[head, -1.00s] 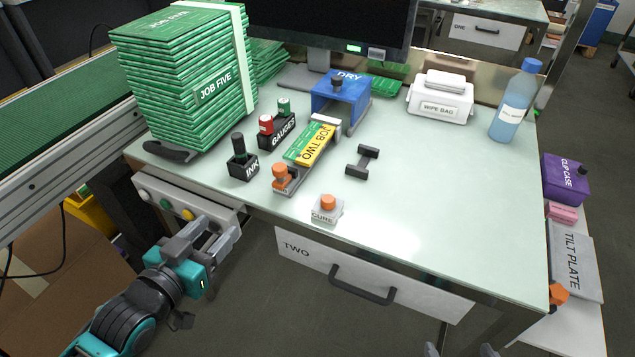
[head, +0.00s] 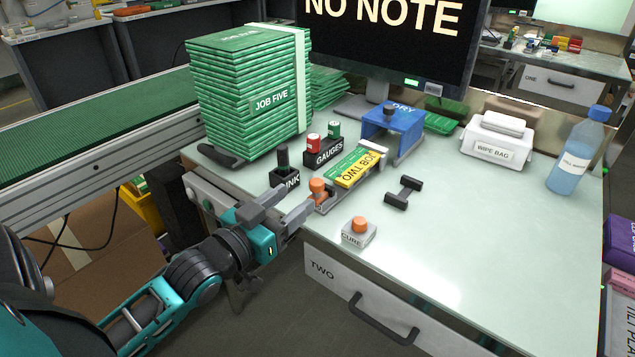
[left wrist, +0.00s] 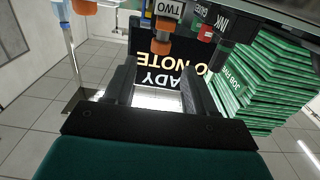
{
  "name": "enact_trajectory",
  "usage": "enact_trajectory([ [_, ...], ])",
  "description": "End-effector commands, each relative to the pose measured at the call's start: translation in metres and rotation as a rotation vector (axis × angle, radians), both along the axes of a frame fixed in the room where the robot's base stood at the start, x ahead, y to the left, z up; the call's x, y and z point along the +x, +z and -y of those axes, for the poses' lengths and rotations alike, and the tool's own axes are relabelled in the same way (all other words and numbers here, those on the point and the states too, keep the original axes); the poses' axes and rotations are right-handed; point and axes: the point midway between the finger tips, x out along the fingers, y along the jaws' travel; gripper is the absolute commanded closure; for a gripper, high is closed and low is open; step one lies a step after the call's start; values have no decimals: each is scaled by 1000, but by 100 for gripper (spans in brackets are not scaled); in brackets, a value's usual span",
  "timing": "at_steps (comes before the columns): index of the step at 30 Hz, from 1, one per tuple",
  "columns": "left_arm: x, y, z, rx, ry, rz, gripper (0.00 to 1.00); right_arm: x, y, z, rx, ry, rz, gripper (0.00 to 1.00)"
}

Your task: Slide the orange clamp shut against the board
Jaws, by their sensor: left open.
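The orange clamp (head: 318,187) stands at the near end of a grey rail fixture on the desk. It also shows in the left wrist view (left wrist: 161,46). The green board with a yellow JOB TWO label (head: 360,167) lies along the fixture, beyond the clamp. I cannot tell whether clamp and board touch. My left gripper (head: 292,205) is open and empty, just left of and in front of the clamp at the desk's near edge. Its two fingers show in the left wrist view (left wrist: 158,85), with the clamp beyond them. My right gripper is out of view.
The INK holder (head: 285,177) and GAUGES holder (head: 322,158) stand close left of the fixture. The CURE button (head: 359,232) and a dark dumbbell-shaped piece (head: 403,193) are to its right. A blue DRY cover (head: 392,128) stands at its far end.

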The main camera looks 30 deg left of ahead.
Motion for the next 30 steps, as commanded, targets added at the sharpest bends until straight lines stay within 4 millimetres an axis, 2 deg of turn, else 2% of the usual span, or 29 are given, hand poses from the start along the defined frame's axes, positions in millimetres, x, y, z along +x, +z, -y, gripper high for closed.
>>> enact_trajectory([
  [9,50,0,4,2,0,3,45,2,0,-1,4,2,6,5],
  [15,70,0,5,2,0,1,45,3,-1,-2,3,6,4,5],
  [21,78,0,6,2,0,-1,45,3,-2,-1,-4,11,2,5],
  [28,79,0,6,1,0,-1,45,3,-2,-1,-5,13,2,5],
  [30,78,0,6,1,0,-1,49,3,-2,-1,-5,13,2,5],
])
